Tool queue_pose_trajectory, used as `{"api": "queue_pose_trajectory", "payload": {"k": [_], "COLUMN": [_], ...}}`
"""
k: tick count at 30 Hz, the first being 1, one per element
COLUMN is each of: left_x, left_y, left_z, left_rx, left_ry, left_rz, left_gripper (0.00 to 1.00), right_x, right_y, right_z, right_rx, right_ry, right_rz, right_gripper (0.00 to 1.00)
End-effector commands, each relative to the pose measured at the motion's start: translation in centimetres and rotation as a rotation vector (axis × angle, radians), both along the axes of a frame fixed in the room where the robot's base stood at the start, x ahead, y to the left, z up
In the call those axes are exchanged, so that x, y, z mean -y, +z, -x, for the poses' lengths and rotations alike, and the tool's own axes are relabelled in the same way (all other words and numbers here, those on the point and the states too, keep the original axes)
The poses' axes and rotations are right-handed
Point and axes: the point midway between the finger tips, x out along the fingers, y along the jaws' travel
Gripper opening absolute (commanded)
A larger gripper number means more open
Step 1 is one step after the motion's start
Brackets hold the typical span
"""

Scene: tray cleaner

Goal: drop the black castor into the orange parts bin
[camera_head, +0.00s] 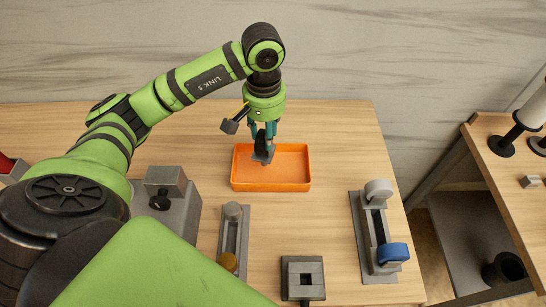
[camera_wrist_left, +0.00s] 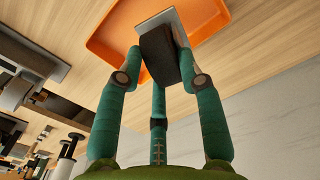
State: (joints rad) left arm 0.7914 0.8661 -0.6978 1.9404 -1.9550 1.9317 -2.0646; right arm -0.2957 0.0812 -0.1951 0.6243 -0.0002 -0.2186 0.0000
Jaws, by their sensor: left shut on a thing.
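The black castor (camera_head: 263,153) is held by my left gripper (camera_head: 263,135), which points down above the left half of the orange parts bin (camera_head: 285,187). In the left wrist view the castor (camera_wrist_left: 158,55) is a dark block with a flat grey plate at its far end, pinched between the teal fingers (camera_wrist_left: 155,65). The orange bin (camera_wrist_left: 105,40) shows behind it there. The bare part of the bin floor in the head view looks empty; the part behind the castor is hidden. I cannot tell exactly how high the castor is. My right gripper is not in view.
A grey block fixture (camera_head: 190,215) stands left of the bin. A narrow grey holder (camera_head: 233,240) and a small grey block (camera_head: 303,265) are in front. A grey rack (camera_head: 370,240) with a white and a blue castor is at right. Another table (camera_head: 515,175) lies beyond a gap.

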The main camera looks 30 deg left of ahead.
Motion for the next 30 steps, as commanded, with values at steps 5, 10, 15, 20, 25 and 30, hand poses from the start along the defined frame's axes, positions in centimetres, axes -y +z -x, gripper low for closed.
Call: {"api": "queue_pose_trajectory", "payload": {"k": [5,10,15,20,25,30], "left_x": [0.0,0.0,0.0,0.0,0.0,-0.1], "left_y": [-0.1,-0.1,-0.1,-0.2,0.9,4.3], "left_z": [0.0,0.0,0.0,0.0,-0.1,-0.2], "left_rx": [0.002,0.001,0.001,0.0,0.004,0.008], "left_ry": [0.0,0.0,0.0,-0.001,0.0,0.0], "left_rz": [0.0,0.001,0.001,0.0,0.0,-0.001], "left_gripper": [0.0,0.57,0.65,0.65,0.65,0.65], "right_x": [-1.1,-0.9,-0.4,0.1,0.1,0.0], "right_y": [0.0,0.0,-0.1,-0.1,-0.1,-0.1], "right_z": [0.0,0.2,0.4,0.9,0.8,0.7], "right_rx": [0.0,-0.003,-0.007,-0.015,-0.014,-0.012], "right_ry": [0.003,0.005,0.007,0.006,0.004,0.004], "right_rz": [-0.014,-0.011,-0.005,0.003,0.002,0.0], "right_gripper": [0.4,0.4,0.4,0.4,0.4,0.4]}}
